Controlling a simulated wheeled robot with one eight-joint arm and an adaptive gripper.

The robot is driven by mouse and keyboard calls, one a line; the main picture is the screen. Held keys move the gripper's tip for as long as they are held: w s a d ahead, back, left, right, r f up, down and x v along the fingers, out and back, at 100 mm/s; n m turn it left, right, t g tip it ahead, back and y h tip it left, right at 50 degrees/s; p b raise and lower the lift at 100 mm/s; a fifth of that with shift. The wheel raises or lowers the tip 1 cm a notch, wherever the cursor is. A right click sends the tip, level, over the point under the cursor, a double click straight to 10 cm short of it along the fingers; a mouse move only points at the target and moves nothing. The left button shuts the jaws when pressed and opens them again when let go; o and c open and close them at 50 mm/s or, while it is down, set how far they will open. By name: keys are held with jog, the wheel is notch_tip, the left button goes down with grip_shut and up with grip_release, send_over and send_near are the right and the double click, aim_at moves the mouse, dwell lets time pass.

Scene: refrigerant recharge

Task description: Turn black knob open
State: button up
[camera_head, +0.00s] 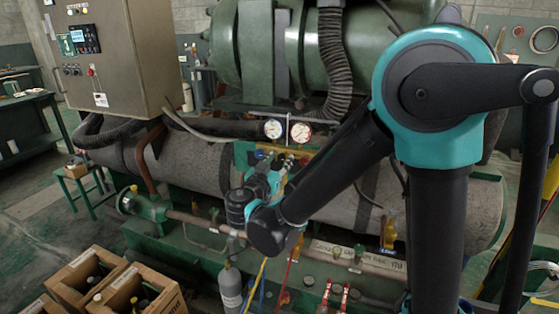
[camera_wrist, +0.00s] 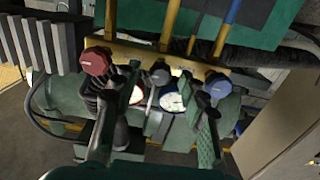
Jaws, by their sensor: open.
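In the wrist view a yellow manifold bar carries a dark grey-black knob (camera_wrist: 160,74) in the middle. A red knob (camera_wrist: 95,61) is on its left and a blue knob (camera_wrist: 218,85) on its right. My gripper (camera_wrist: 164,92) is open. Its two fingers lie either side of the black knob in the picture, with visible space between them and the knob; I cannot tell the depth left. In the head view my gripper (camera_head: 277,165) reaches the manifold below two gauges, and the arm hides most of the knobs.
Two round gauges (camera_head: 286,130) stand above the manifold, close to my gripper. Colored hoses (camera_head: 263,272) hang below it. A grey gas cylinder (camera_head: 230,287) stands beneath. Cardboard boxes (camera_head: 135,287) with bottles are at lower left. A control cabinet (camera_head: 115,75) is at upper left.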

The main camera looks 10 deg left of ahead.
jog(key=shift+w, duration=0.2)
grip_shut()
